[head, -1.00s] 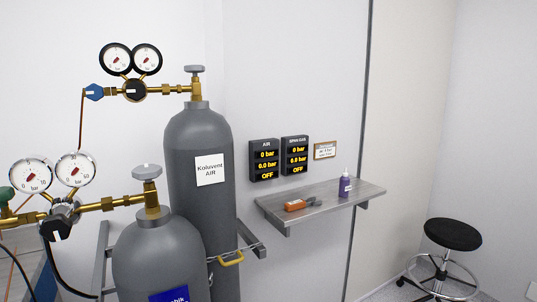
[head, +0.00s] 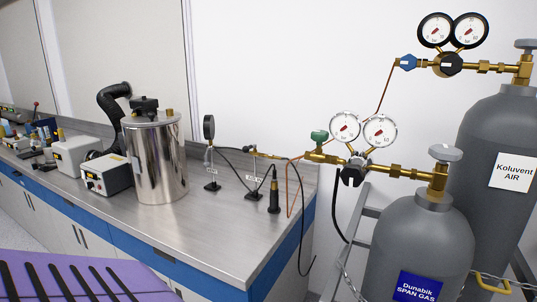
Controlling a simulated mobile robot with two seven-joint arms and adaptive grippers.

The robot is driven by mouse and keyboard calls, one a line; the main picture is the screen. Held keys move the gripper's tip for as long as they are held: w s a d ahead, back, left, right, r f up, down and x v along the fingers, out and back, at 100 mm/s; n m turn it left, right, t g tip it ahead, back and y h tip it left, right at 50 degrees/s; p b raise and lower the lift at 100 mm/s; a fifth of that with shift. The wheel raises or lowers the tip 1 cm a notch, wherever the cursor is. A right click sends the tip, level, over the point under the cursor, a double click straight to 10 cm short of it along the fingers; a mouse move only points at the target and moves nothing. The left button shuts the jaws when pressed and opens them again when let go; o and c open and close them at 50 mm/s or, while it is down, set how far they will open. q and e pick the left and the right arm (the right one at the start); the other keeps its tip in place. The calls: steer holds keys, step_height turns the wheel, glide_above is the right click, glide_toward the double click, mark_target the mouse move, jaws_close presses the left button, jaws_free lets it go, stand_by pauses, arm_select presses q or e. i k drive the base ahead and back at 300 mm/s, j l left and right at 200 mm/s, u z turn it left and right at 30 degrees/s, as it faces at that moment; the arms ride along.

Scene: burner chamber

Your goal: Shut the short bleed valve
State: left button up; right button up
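On the bench end, two small black-based posts with white labels too small to read stand side by side. The left post (head: 212,185) carries a dark round gauge (head: 209,127). The right post (head: 253,192) carries a brass fitting with a small dark blue knob (head: 248,149), joined to a dark hose and a thin copper line. I cannot tell whether this fitting is the short bleed valve, or whether it is open or shut. A green knob (head: 319,136) sits on the span gas regulator (head: 354,170). Neither gripper is in view.
The steel bench (head: 235,240) has clear room at its front right. A shiny metal vessel (head: 155,160) and a white box (head: 107,173) stand to the left. A black cylindrical tool (head: 274,193) stands near the posts. Grey gas cylinders (head: 420,240) stand at right.

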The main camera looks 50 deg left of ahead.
mark_target(320, 136)
steer(key=u, duration=1.2)
